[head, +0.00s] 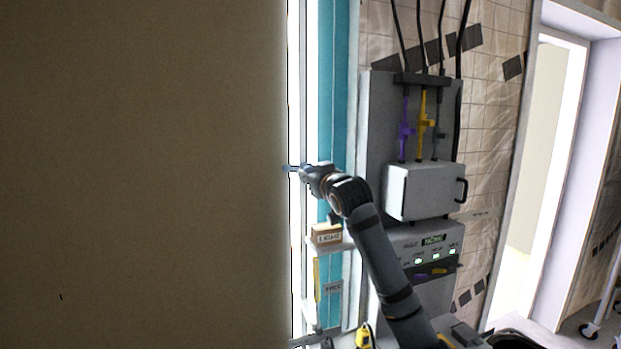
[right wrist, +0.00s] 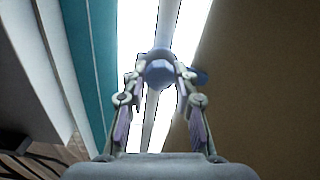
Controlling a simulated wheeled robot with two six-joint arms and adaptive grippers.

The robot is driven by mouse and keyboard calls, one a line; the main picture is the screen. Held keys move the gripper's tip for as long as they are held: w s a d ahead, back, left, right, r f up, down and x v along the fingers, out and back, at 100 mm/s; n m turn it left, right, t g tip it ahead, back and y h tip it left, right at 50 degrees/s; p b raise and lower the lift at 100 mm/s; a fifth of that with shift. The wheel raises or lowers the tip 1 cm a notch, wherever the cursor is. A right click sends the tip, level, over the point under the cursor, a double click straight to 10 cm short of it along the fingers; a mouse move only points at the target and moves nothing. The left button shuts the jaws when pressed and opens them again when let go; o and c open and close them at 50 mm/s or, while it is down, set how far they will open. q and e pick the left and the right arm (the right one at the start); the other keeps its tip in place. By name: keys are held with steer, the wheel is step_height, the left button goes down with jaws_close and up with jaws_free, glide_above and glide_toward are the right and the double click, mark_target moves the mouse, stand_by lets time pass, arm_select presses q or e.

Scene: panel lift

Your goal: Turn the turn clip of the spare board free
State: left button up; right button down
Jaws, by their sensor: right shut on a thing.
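A large brown board (head: 140,180) fills the left of the head view, its right edge upright; it also fills the right side of the right wrist view (right wrist: 265,90). The turn clip (head: 289,168) is a small blue piece at that edge. In the right wrist view the blue clip (right wrist: 160,72) has a round knob between my fingertips, and a darker blue part shows to its right. My right gripper (head: 304,170) reaches in from the right and is shut on the clip; its fingers (right wrist: 160,62) touch the knob on both sides. My left gripper is not in view.
A teal upright strip (head: 339,90) stands just right of the board. Beyond it are a grey wall unit with a white box (head: 425,191), coloured levers and black cables. A shelf labelled LIGHT (head: 327,236) is below my right gripper. A doorway opens at the far right.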

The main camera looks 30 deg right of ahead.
steer(key=m+b, duration=1.4)
steer(key=m, duration=0.8)
steer(key=shift+f+b, duration=0.1)
steer(key=shift+b, duration=0.3)
steer(key=c, duration=1.4)
jaws_free()
steer(key=o, duration=0.4)
steer(key=shift+s, duration=0.15)
steer(key=shift+c, duration=0.2)
